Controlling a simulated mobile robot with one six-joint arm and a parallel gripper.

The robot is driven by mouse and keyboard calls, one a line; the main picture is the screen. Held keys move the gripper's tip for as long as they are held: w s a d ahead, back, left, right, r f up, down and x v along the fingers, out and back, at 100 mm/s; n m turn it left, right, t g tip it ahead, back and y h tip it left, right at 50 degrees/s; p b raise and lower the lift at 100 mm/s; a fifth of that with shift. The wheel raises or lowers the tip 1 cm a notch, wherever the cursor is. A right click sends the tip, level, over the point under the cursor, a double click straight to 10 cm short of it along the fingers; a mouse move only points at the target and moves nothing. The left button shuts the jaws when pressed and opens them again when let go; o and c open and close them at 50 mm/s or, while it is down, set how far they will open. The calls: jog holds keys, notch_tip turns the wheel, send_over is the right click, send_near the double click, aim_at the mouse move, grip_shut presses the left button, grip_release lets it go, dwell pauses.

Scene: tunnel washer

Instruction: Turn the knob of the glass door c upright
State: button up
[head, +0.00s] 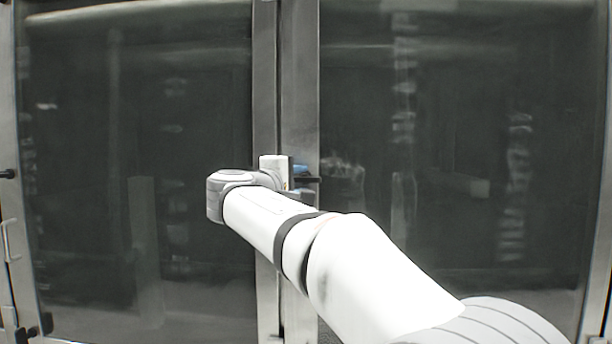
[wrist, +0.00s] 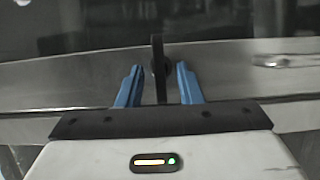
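The black knob (wrist: 158,68) stands out from the metal door frame in the wrist view. It runs up the picture there, between the two blue fingers of my gripper (wrist: 158,80). The fingers are open, with a gap on each side of the knob. In the head view the gripper (head: 303,170) is at the metal strip between two dark glass panes, and a dark bar, likely the knob, lies about level beside the blue finger. Much of the gripper is hidden by my arm. The right glass pane (head: 450,130) is shut; I cannot tell which pane is door c.
The left glass pane (head: 140,120) is shut too. The metal uprights (head: 300,90) meet in the middle. A metal handle (head: 10,240) and a dark fitting stand at the far left edge. A shiny metal fitting (wrist: 272,61) sits on the frame in the wrist view.

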jog(key=shift+p+x, duration=0.3)
jog(key=shift+x, duration=1.05)
jog(key=shift+c, duration=0.5)
